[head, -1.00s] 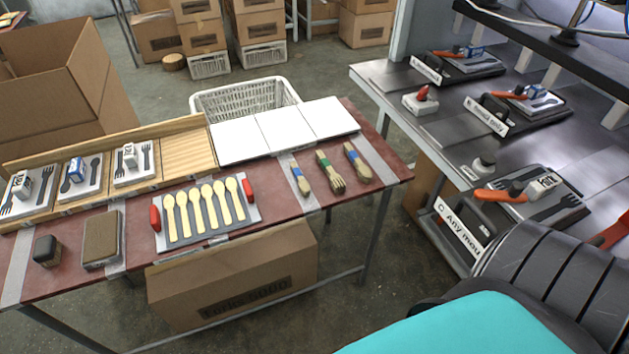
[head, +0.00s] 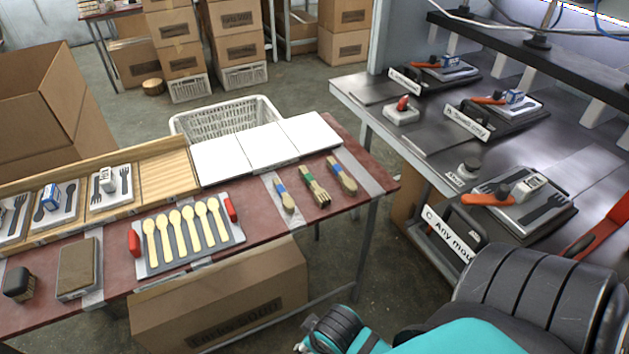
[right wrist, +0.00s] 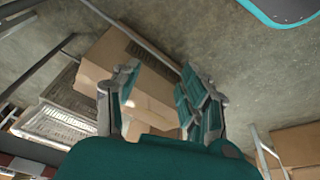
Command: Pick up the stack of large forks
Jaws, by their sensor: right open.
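The stack of large forks (head: 315,187) is the middle of three banded wooden bundles at the right end of the red table. It has a green band, and its tines point toward the near edge. A blue-banded bundle (head: 284,195) lies to its left and another (head: 342,175) to its right. My right gripper (right wrist: 160,75) is open and empty in the right wrist view, above the floor and cardboard boxes. In the head view my right arm shows low, below the table's near edge and apart from the forks. My left gripper is not in view.
A tray of several wooden spoons (head: 186,240) with red handles lies left of the bundles. White panels (head: 265,148) lie behind them. A cardboard box (head: 220,300) stands under the table (head: 255,222). A dark metal bench (head: 415,130) with presses stands on the right.

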